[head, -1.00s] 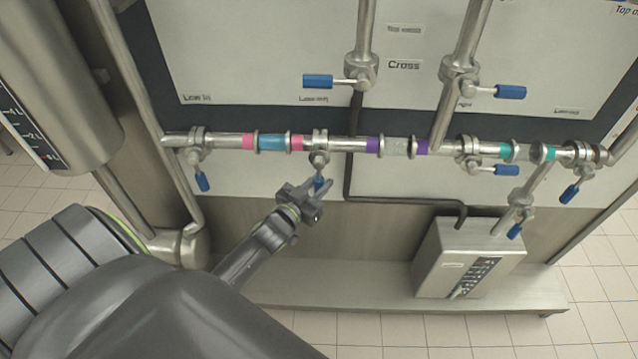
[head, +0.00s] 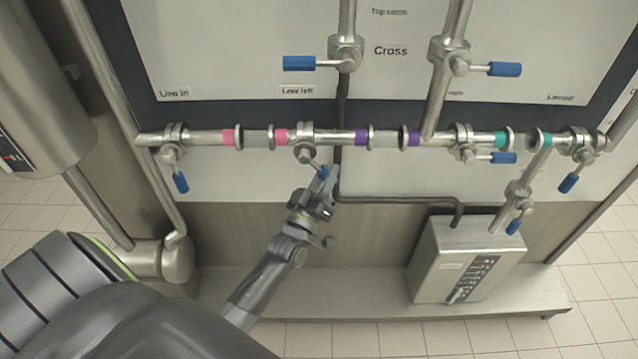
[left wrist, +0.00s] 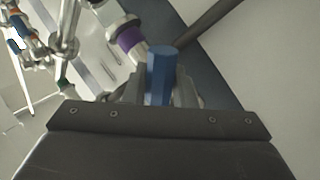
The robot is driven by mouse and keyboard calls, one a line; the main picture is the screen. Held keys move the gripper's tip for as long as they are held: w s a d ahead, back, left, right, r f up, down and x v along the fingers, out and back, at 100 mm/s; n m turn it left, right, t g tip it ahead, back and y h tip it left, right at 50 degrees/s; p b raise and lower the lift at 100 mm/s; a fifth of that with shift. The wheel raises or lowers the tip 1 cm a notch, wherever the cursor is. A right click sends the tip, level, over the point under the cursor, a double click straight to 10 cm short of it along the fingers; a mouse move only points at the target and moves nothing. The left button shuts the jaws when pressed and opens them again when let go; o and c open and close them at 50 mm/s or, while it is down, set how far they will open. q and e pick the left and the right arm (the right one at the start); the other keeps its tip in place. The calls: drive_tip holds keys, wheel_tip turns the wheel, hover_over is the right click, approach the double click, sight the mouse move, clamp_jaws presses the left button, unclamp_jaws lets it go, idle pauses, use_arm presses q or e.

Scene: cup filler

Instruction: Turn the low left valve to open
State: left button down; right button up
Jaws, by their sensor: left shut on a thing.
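The low left valve (head: 304,154) sits on the horizontal pipe, just right of the pink-banded pipe section and below the "Low left" label. Its lever slants down and to the right, ending in a blue handle (left wrist: 161,74). My left gripper (head: 325,185) is shut on that handle, which mostly hides it in the head view. In the left wrist view the blue handle stands up between the two fingers. My right gripper is not in view.
Nearby valves have blue handles: the low in valve (head: 180,183) hangs down at the left, the cross valve (head: 299,63) points left above. A dark hose (head: 400,200) runs close right of my gripper to a steel box (head: 465,262).

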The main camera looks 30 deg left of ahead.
use_arm(q)
drive_tip(key=n, duration=0.1)
drive_tip(key=n+y+b, duration=0.1)
drive_tip(key=d+r+n+t+y, duration=0.1)
drive_tip(key=n, duration=0.1)
drive_tip(key=shift+w+d+r, duration=0.1)
drive_tip(key=shift+w, duration=0.3)
drive_tip(key=n+y, duration=0.1)
drive_tip(key=r+n+y, duration=0.1)
drive_tip(key=n, duration=0.1)
drive_tip(key=n+y+b, duration=0.1)
drive_tip(key=shift+w+d+r, duration=0.2)
drive_tip(key=shift+d+r, duration=0.1)
drive_tip(key=shift+d, duration=0.1)
drive_tip(key=n+y, duration=0.1)
drive_tip(key=r+n+y, duration=0.1)
drive_tip(key=n, duration=0.1)
drive_tip(key=n+y, duration=0.1)
drive_tip(key=shift+w+d+r+n+g+b, duration=0.1)
drive_tip(key=shift+d+r+n+g+b, duration=0.05)
drive_tip(key=shift+r+n+g+b, duration=0.2)
drive_tip(key=shift+r+n+g+y+b, duration=0.15)
drive_tip(key=shift+r+n+g+y, duration=0.2)
drive_tip(key=shift+n+y, duration=0.65)
drive_tip(key=shift+r+n+g+y+b, duration=0.15)
drive_tip(key=shift+r+n+g+y, duration=0.2)
drive_tip(key=shift+n+y, duration=0.6)
drive_tip(key=shift+r+n, duration=0.1)
drive_tip(key=shift+n, duration=0.2)
